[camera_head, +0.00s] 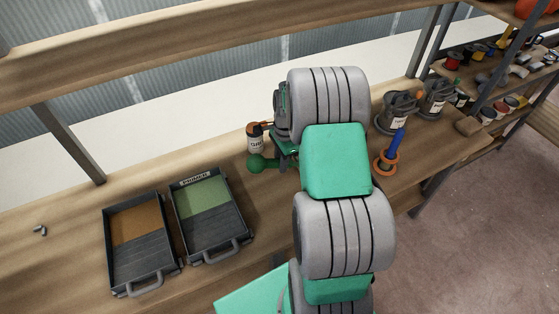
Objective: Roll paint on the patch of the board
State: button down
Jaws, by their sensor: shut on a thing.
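My gripper (287,150) is over the back of the bench, mostly hidden behind my own arm. A dark green handle-like thing with a round end (257,163) sticks out to its left, and my gripper is shut on it. Whether it is a paint roller cannot be told, as its other end is hidden. A left paint tray (145,264) holds orange-brown paint (137,221). Beside it, a right paint tray (219,237) with a label holds green paint (203,197). I cannot make out the board or its patch.
A labelled can (255,137) stands just behind the green thing. To the right are an orange-based spool with a blue top (388,158) and two grey pots (397,113). Small grey bits (40,230) lie at left. The wooden bench (60,275) is mostly clear at left.

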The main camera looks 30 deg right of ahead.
aim_at(293, 162)
jog(key=shift+f+b, duration=0.55)
jog(key=shift+f, duration=0.2)
jog(key=shift+d, duration=0.1)
jog(key=shift+s+d+r+b, duration=0.15)
jog(key=shift+d+b, duration=0.15)
jog(key=shift+d, duration=2)
jog(key=shift+d, duration=0.1)
jog(key=d, duration=0.3)
jog(key=d+b, duration=0.1)
jog(key=shift+s+d+f, duration=0.1)
jog(key=shift+d+f, duration=0.05)
jog(key=shift+f, duration=0.1)
jog(key=shift+d, duration=0.15)
jog(key=d, duration=0.2)
jog(key=d+b, duration=0.1)
jog(key=d, duration=0.1)
jog(key=shift+s+d+r, duration=0.1)
jog(key=shift+s+d, duration=0.1)
jog(key=shift+d, duration=0.2)
